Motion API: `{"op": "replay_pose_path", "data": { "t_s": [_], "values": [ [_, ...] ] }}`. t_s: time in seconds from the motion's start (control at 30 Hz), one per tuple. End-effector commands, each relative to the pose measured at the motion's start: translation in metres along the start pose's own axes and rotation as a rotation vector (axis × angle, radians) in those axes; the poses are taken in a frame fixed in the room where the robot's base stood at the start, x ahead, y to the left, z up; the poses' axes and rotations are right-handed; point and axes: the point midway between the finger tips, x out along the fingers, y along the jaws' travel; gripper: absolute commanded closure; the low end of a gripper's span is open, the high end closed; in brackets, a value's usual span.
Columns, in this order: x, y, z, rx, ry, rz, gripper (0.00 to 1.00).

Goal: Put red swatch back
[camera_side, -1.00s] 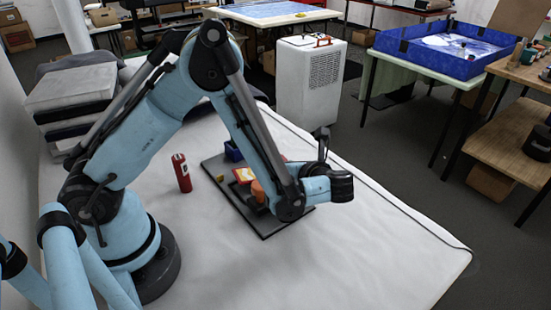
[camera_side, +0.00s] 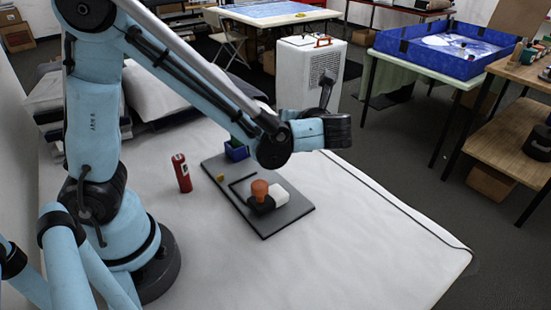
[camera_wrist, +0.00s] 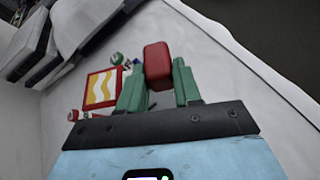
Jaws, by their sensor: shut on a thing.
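In the wrist view my gripper (camera_wrist: 159,75) has green fingers on both sides of a red block (camera_wrist: 156,62), and is shut on it. A square swatch (camera_wrist: 101,88) with a red border and yellow and white waves shows left of the fingers. I cannot tell whether the block and swatch are joined.
An orange-topped tool (camera_side: 260,190) and a white block (camera_side: 279,197) stand on the board. A small yellow block (camera_side: 221,177) and a blue box (camera_side: 236,151) are near its left end. A red can (camera_side: 181,173) stands left of it. The cloth in front is clear.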

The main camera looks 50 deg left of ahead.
Motion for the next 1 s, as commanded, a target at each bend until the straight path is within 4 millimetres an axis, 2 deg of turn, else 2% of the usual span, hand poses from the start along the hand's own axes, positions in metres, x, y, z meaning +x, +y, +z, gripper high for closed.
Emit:
{"op": "replay_pose_path", "data": {
  "t_s": [0.1, 0.4, 0.7, 1.0],
  "values": [
    [-0.007, 0.003, 0.015, 0.058, -0.033, -0.111, 1.0],
    [-0.027, 0.007, 0.04, 0.195, -0.111, -0.374, 1.0],
    [-0.048, 0.013, 0.049, 0.303, -0.171, -0.581, 1.0],
    [-0.058, 0.014, 0.055, 0.348, -0.191, -0.662, 1.0]
  ]
}}
